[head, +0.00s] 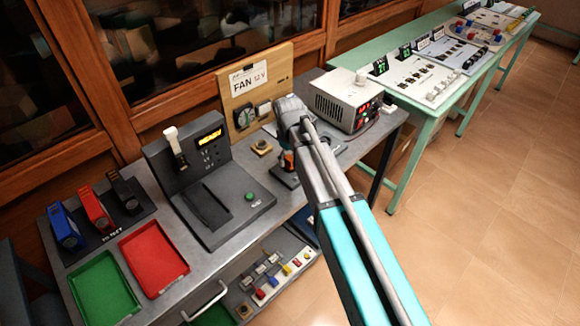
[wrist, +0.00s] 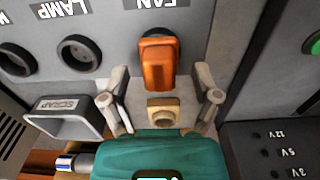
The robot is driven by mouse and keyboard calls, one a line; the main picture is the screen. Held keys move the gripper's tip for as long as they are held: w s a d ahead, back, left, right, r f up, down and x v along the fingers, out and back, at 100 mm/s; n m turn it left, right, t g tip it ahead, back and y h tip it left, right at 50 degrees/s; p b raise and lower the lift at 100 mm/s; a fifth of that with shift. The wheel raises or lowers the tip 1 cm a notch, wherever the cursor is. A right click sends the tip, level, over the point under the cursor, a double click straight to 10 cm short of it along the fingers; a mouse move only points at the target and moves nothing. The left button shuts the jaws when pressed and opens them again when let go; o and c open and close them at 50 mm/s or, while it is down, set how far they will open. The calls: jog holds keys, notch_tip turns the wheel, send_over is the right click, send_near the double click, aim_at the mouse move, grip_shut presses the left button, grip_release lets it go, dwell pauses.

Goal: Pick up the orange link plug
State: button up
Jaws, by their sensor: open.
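The orange link plug (wrist: 158,63) stands at a round dark socket under the FAN label on a grey panel in the wrist view. My gripper (wrist: 161,74) is open, with one pale finger to the left of the plug and one to the right. Clear gaps show on both sides, and neither finger touches it. In the head view my gripper and arm hide most of that panel. A small orange patch (head: 288,161) shows beneath my gripper there; I cannot tell for sure that it is the plug.
Empty LAMP socket (wrist: 78,54) lies left of the plug. A grey SCRAP bin (wrist: 66,116) is at lower left, a dark voltage panel (wrist: 275,145) at lower right. In the head view, a power supply (head: 345,100) stands right of my gripper and a FAN board (head: 257,88) behind.

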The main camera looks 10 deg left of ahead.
jog(key=shift+f, duration=0.3)
jog(key=shift+c, duration=0.3)
grip_shut()
dwell(0.3)
